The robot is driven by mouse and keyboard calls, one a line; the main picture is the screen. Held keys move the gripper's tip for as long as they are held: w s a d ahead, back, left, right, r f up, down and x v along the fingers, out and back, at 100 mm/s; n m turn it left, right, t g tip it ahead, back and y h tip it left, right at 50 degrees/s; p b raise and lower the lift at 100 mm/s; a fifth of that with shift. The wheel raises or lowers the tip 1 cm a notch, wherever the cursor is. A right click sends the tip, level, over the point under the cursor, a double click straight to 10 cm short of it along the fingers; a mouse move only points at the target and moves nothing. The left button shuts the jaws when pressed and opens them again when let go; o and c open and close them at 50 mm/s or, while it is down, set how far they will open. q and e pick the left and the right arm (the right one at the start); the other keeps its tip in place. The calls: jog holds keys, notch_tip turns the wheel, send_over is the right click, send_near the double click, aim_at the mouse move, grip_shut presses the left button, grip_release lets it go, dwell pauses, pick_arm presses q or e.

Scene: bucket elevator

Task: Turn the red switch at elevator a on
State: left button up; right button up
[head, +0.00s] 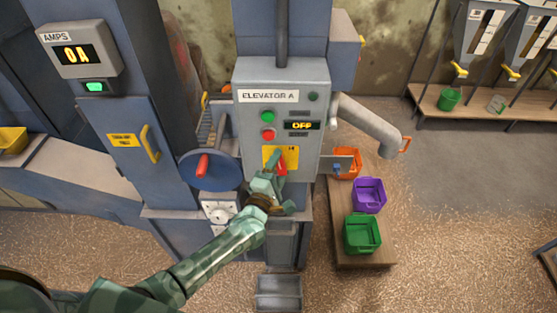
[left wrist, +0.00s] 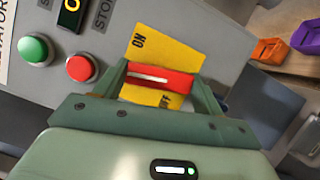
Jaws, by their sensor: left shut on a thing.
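The red switch (left wrist: 158,82) sits on a yellow plate marked ON and OFF (left wrist: 150,48) on the elevator A panel. In the left wrist view my left gripper (left wrist: 160,84) is shut on the switch, with one finger at each end of it. In the head view the switch (head: 281,168) shows just above my left gripper (head: 272,178), on the yellow plate (head: 291,155). The panel's display (head: 302,125) reads OFF. My right gripper is not in view.
A green button (head: 267,116) and a red button (head: 268,134) are above the switch. A blue handwheel (head: 210,171) with a red handle is left of the panel. Orange, purple (head: 369,195) and green bins stand on a low bench at right, below a grey spout (head: 370,127).

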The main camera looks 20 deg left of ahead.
pick_arm(q)
jog(key=shift+m+g+p, duration=0.4)
jog(key=shift+m+p, duration=0.8)
jog(key=o, duration=1)
jog(key=shift+d, duration=0.1)
jog(key=s, duration=0.5)
jog(key=s+a, duration=0.1)
jog(key=s, duration=0.4)
jog(key=s+a, duration=0.1)
jog(key=s, duration=0.5)
jog(key=shift+s, duration=0.1)
jog(key=shift+d, duration=0.1)
